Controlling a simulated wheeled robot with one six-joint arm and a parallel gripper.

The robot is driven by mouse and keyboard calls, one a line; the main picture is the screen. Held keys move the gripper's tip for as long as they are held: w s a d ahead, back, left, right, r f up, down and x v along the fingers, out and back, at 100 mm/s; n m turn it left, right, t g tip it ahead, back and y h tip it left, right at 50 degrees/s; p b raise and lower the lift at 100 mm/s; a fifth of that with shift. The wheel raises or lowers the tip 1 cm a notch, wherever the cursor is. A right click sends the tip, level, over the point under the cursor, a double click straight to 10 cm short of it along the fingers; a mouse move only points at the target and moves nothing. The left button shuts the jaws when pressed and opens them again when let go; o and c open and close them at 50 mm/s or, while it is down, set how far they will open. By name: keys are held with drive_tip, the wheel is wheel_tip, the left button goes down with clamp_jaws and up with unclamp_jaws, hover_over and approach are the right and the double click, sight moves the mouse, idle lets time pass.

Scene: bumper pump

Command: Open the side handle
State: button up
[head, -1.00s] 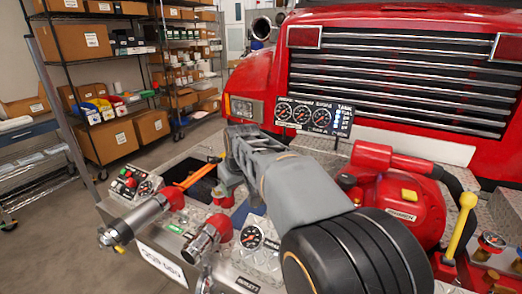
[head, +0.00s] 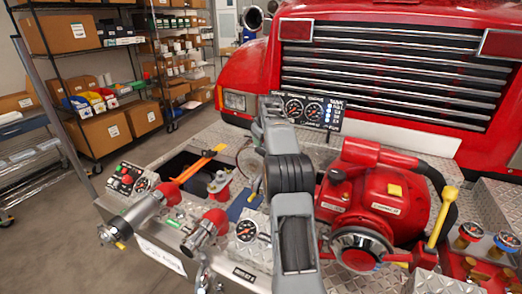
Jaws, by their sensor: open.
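Several handles show on the pump bumper, and I cannot tell which is the side handle. A yellow ball-topped lever (head: 442,215) stands upright at the right, beside the red pump (head: 390,205). An orange bar handle (head: 196,166) lies over a dark opening at the left. Two silver outlets with red collars, the left outlet (head: 130,219) and the right outlet (head: 203,236), stick out at the front left. My gripper (head: 258,150) is over the middle of the bumper, left of the red pump, and looks open and empty. My own arm hides much of it.
A gauge panel (head: 309,110) stands before the red truck's grille (head: 395,75). Small gauges and red knobs (head: 470,233) sit at the right. Shelves with boxes (head: 105,100) stand at the back left. The floor (head: 45,225) at the left is clear.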

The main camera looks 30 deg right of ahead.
sight(261, 149)
drive_tip(key=p+x, duration=0.1)
drive_tip(key=x, duration=0.8)
drive_tip(key=shift+w+f+p, duration=0.15)
drive_tip(key=shift+f+p, duration=0.05)
drive_tip(key=shift+p, duration=0.2)
